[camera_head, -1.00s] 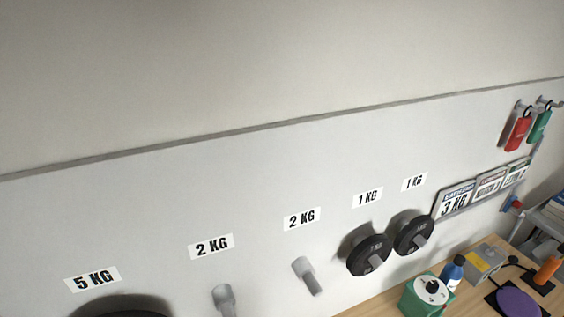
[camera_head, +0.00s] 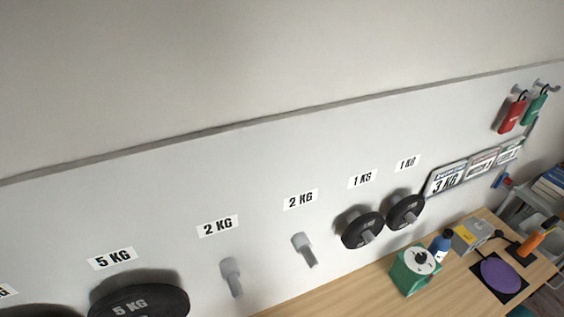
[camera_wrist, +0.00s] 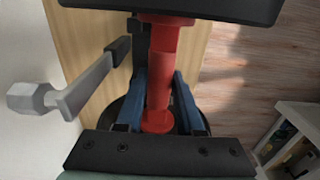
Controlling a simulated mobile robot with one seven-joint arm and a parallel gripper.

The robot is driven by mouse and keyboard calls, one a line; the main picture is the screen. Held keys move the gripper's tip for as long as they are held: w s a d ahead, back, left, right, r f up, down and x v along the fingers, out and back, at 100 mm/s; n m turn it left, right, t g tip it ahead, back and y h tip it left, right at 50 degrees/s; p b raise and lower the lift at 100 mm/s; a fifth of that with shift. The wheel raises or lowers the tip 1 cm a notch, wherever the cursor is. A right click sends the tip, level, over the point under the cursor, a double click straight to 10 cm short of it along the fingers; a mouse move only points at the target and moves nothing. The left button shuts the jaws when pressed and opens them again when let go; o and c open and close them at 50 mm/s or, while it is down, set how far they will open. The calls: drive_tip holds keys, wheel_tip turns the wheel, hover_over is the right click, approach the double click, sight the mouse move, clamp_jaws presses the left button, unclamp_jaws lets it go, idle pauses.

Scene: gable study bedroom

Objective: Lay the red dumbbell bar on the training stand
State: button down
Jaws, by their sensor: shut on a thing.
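The red dumbbell bar (camera_wrist: 160,70) runs up the middle of the wrist view, between the blue fingers of my gripper (camera_wrist: 160,98), which is shut on it. Its lower end is a wider red collar. A large black block or plate (camera_wrist: 210,8) covers its upper end, and dark rounded shapes show behind the fingers. My gripper is not in the head view. I cannot pick out the training stand in either view.
A grey peg (camera_wrist: 80,90) stands close left of my gripper. In the head view, two 2 KG pegs (camera_head: 231,277) are bare; black plates (camera_head: 362,231) hang under 1 KG and 5 KG. The wooden desk (camera_head: 330,297) holds a green box (camera_head: 414,270) and a purple disc (camera_head: 499,275).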

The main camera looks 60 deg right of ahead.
drive_tip(key=s+a+p, duration=0.5)
drive_tip(key=s+a, duration=0.2)
drive_tip(key=s, duration=0.5)
drive_tip(key=shift+s+a+p, duration=0.25)
drive_tip(key=shift+a+p, duration=0.1)
drive_tip(key=shift+a, duration=0.05)
drive_tip(key=shift+d+r, duration=0.1)
